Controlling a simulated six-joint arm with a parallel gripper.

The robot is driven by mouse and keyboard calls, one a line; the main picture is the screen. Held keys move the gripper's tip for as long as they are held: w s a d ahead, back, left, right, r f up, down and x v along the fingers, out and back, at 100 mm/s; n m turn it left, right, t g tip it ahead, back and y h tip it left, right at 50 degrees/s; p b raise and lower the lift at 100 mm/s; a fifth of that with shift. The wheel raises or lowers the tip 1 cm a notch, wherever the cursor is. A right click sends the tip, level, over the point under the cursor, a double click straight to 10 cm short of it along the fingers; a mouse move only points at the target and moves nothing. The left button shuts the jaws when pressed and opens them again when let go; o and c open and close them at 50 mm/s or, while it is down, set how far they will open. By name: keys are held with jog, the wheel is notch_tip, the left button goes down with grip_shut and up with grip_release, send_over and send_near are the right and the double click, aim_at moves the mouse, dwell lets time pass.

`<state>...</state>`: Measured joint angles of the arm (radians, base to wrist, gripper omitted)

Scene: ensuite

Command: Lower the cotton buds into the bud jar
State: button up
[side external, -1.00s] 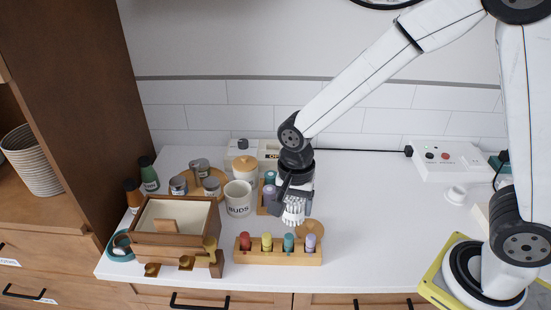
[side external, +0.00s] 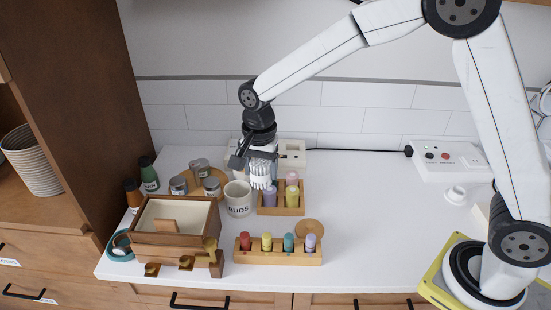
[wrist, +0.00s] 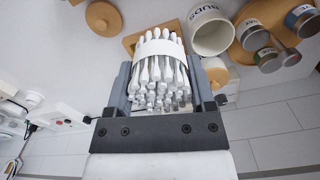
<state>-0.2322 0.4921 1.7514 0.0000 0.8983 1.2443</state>
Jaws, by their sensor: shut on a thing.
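The bundle of white cotton buds (side external: 261,170), wrapped by a white band, hangs upright from my gripper (side external: 258,157). My gripper is shut on the bundle, which also shows between the jaws in the wrist view (wrist: 160,75). The bud jar (side external: 238,199) is a white open cup marked "BUDS" on the counter. It also shows in the wrist view (wrist: 211,32), its mouth open and beside the bundle. In the side view the buds are just right of the jar and above its rim, apart from it as far as I can tell.
A wooden rack (side external: 284,206) with small bottles stands right of the jar, and another rack (side external: 277,257) stands in front. Tins (side external: 211,186) on a round tray are to the left. A wooden box (side external: 176,226) is front left. The counter's right middle is clear.

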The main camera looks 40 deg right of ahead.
send_near(238, 184)
jog(key=s+a, duration=0.2)
jog(key=shift+s+f, duration=0.15)
jog(key=shift+s, duration=0.15)
jog(key=shift+f, duration=0.1)
dwell(0.7)
jog(key=shift+f, duration=3.1)
jog(key=shift+s+f, duration=0.1)
jog(key=shift+f, duration=0.1)
